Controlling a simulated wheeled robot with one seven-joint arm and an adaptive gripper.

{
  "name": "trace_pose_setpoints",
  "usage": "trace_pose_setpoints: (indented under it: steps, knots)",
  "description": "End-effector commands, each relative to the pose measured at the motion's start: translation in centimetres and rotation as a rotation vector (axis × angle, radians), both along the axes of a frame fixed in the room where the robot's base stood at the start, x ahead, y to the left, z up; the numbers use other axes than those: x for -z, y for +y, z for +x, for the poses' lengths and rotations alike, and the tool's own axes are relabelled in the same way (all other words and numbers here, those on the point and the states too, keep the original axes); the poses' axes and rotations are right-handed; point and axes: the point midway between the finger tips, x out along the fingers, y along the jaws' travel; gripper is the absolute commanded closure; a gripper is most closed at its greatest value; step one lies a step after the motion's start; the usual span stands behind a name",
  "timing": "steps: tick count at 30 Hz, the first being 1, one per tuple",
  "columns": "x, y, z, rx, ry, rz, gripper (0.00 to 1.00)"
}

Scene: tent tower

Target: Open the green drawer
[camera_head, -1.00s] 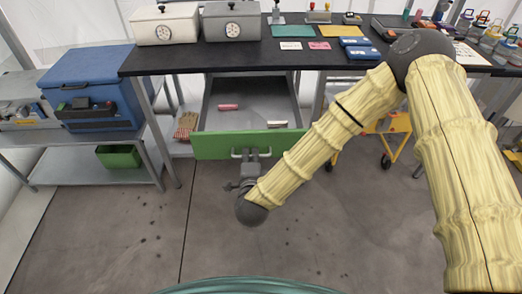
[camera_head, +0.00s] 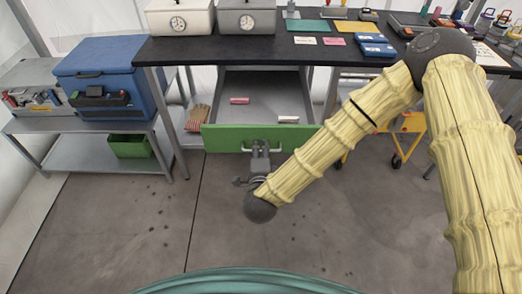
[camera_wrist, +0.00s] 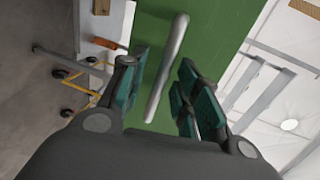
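The green drawer (camera_head: 228,139) hangs under the black-topped table and stands well open, with its grey interior visible. A metal bar handle (camera_head: 246,150) is on its front. My gripper (camera_head: 260,149) is at the handle, in front of the drawer. In the wrist view, the green front (camera_wrist: 213,35) fills the middle and the handle (camera_wrist: 168,65) lies between the fingers of my gripper (camera_wrist: 164,98). The fingers are spread, with a gap showing on both sides of the bar. Any contact at the bar's near end is hard to tell.
A red item (camera_head: 239,100) and a white item (camera_head: 288,119) lie inside the drawer. A blue cooler (camera_head: 108,75) stands on the left shelf, with a green bin (camera_head: 130,147) below. A yellow cart (camera_head: 402,135) is to the right. The floor in front is clear.

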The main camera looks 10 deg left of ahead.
Motion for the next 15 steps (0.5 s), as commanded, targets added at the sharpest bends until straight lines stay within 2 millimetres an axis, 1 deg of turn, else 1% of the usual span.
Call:
trace_pose_setpoints:
  steps: [5, 12, 15]
  knots:
    - [-0.4, -0.5, -2.3, -0.002, 0.002, 0.000, 0.68]
    - [-1.3, -1.6, -6.6, -0.002, 0.003, 0.000, 0.68]
    - [-1.7, -2.0, -8.1, -0.001, 0.002, 0.000, 0.68]
